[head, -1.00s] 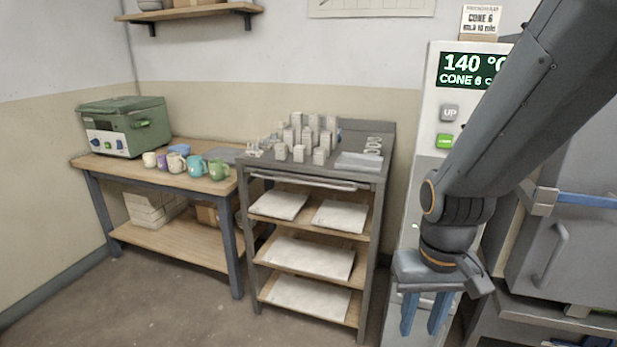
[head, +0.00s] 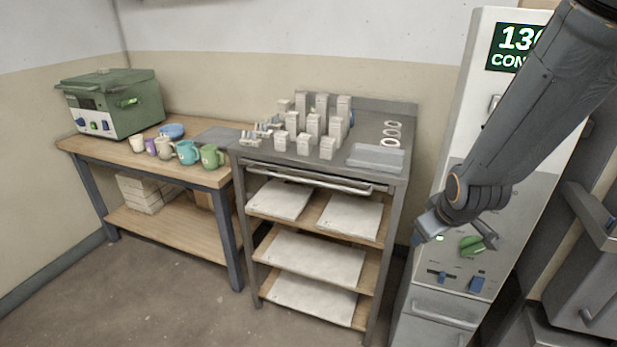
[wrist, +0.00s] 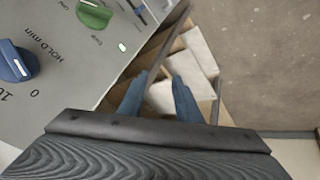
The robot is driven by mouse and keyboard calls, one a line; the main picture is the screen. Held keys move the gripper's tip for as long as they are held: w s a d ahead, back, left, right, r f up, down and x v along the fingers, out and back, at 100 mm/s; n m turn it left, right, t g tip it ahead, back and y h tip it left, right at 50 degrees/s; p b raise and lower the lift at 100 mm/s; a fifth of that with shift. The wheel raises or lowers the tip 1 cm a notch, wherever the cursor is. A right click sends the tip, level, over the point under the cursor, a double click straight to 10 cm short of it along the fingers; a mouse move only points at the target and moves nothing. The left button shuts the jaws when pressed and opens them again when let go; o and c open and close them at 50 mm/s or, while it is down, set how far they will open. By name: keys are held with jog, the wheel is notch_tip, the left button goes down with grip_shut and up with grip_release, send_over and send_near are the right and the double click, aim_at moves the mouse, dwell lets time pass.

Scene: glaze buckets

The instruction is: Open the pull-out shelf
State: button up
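The pull-out shelf (head: 268,174) is a thin panel under the top of the grey metal rack (head: 385,225), with a pale horizontal bar handle (head: 318,182) along its front. It looks pushed in. My gripper (head: 418,238) is to the right of the rack, in front of the kiln control panel, apart from the handle. In the wrist view my gripper's two blue fingers (wrist: 159,82) stand apart with nothing held between them. The rack shows beyond them, tilted in that view. The handle cannot be made out there.
White blocks (head: 313,125) and a grey tray (head: 375,158) stand on the rack top. White slabs (head: 315,258) lie on the lower shelves. A wooden table (head: 200,172) with mugs and a green device (head: 110,103) is at left. The control panel (head: 500,205) is close at right. Floor in front is clear.

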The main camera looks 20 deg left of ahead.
jog(key=w+a+n+t+y, duration=0.2)
jog(key=w+a+n, duration=0.1)
jog(key=a, duration=0.4)
jog(key=w+a+n+t+y+p, duration=0.1)
jog(key=w+a+n+y, duration=0.1)
jog(key=w+a+n, duration=0.2)
jog(key=w+a+n+t+y, duration=0.2)
jog(key=w+a+n, duration=0.2)
jog(key=a, duration=0.6)
jog(key=shift+w+r+t+p, duration=0.15)
jog(key=shift+r+t+p, duration=0.15)
jog(key=n+y, duration=0.4)
jog(key=n, duration=0.1)
send_near(307, 182)
jog(key=r+x, duration=0.1)
jog(key=x, duration=0.3)
jog(key=shift+t, duration=0.4)
jog(key=shift+f+p+x, duration=0.2)
jog(key=shift+p+x, duration=0.05)
jog(key=shift+x, duration=1)
jog(key=shift+f+p+x, duration=0.25)
jog(key=shift+p+x, duration=0.05)
jog(key=shift+x, duration=0.9)
jog(key=shift+f+p+x, duration=0.2)
jog(key=shift+p+x, duration=0.05)
jog(key=shift+x, duration=1)
grip_shut()
